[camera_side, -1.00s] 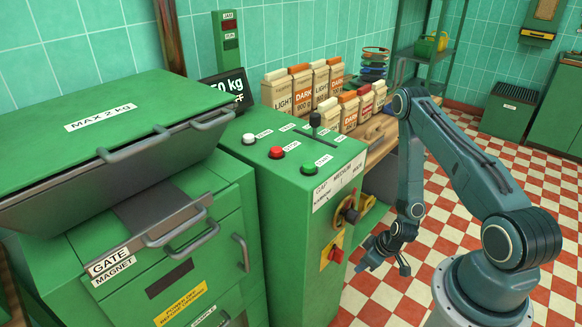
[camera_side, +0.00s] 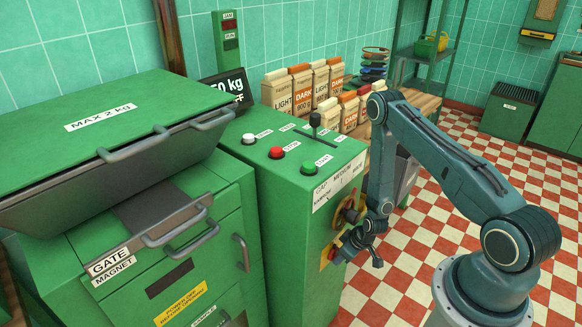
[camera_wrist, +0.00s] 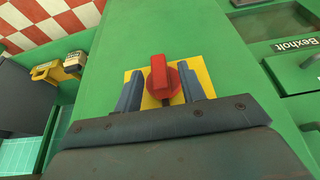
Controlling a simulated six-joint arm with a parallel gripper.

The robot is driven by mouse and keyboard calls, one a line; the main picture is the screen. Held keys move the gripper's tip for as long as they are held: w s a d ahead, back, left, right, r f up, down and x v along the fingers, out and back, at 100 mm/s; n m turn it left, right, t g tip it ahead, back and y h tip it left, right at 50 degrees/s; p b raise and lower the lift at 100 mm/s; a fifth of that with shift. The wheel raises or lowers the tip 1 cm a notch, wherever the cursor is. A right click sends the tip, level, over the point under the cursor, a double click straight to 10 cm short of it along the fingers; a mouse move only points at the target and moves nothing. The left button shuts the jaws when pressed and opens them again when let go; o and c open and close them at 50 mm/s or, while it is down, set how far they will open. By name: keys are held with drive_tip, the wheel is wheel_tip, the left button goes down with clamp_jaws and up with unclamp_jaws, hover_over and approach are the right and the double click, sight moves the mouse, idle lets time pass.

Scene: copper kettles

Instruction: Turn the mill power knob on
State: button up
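The mill power knob (camera_wrist: 159,76) is red and sits on a yellow square plate (camera_wrist: 203,76) on the green mill cabinet. Its grip bar points roughly up and down in the wrist view. My gripper (camera_wrist: 161,84) is open, with one finger on each side of the knob; yellow plate shows in the gaps, so neither finger appears to touch it. In the side view my gripper (camera_side: 352,254) is at the cabinet's right face by the yellow plate (camera_side: 326,257), and it hides most of the knob.
A round dial (camera_side: 349,212) with a yellow rim is just above the knob on the same face. Red, white and green buttons and a black lever (camera_side: 314,122) are on the cabinet top. Coffee bags (camera_side: 302,90) stand on a bench behind. Checkered floor (camera_side: 450,185) lies open to the right.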

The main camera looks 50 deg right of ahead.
drive_tip(key=shift+c, duration=0.2)
clamp_jaws()
drive_tip(key=shift+d+y, duration=0.15)
drive_tip(key=shift+y, duration=0.25)
drive_tip(key=shift+s+d+f+m+t+y, duration=0.15)
drive_tip(key=shift+d+f+m+y, duration=0.25)
drive_tip(key=shift+y, duration=1.3)
drive_tip(key=shift+w+d+f+m+t+y, duration=0.15)
drive_tip(key=shift+m+y, duration=0.3)
drive_tip(key=shift+y, duration=1.25)
drive_tip(key=shift+s+d+f+m+t+y, duration=0.15)
drive_tip(key=shift+d+m+y, duration=0.25)
drive_tip(key=shift+y, duration=1.3)
drive_tip(key=shift+a, duration=0.1)
